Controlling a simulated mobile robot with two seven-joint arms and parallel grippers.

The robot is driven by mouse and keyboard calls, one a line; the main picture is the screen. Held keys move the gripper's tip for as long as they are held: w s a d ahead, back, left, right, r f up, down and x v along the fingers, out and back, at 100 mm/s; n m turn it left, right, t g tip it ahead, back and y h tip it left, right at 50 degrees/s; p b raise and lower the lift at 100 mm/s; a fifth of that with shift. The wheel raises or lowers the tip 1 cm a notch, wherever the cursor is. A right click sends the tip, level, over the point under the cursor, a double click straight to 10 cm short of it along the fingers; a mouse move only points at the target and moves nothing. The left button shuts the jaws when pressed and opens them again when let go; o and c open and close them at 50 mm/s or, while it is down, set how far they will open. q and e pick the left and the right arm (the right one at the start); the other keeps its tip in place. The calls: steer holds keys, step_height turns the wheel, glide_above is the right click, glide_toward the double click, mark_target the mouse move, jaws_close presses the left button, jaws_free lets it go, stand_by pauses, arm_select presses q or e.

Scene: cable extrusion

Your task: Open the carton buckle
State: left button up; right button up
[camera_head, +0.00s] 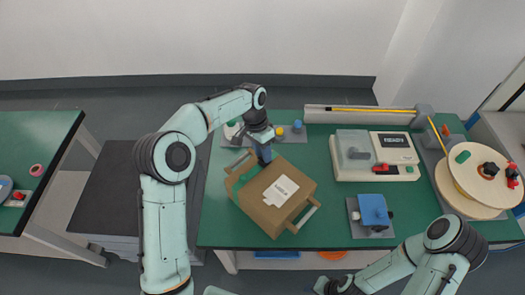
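A brown carton (257,208) with a white label (281,190) lies turned at an angle on the green table. My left gripper (264,158) points down at the carton's upper edge. Its fingers are dark and small, so I cannot tell if they are open or shut, or if they touch the carton. My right arm comes in at the lower right; its gripper is not clearly visible.
A white device with a red handle (384,168) stands right of the carton. A blue block device (374,211) sits nearer the front edge. A large cream reel (478,177) is at the far right. Bare green table (328,235) lies right of the carton.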

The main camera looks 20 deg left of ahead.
arm_select(q)
steer(key=shift+w+d+r+g+y+p, duration=0.3)
steer(key=shift+r+g+p, duration=0.2)
steer(key=shift+p, duration=0.35)
steer(key=shift+w+f+g, duration=0.25)
steer(key=shift+f+g, duration=0.05)
steer(key=shift+g, duration=0.1)
steer(key=shift+w+f+g, duration=0.25)
steer(key=shift+w+g, duration=0.05)
steer(key=shift+w, duration=0.1)
steer(key=shift+w+d+g+y, duration=0.1)
steer(key=shift+g+y, duration=0.2)
steer(key=shift+s+r+g+y, duration=0.15)
steer(key=shift+s+g+y, duration=0.15)
steer(key=shift+s, duration=0.05)
steer(key=shift+w+d, duration=0.1)
arm_select(e)
steer(key=w+r, duration=0.2)
steer(key=shift+w+r, duration=0.15)
steer(key=shift+w, duration=0.2)
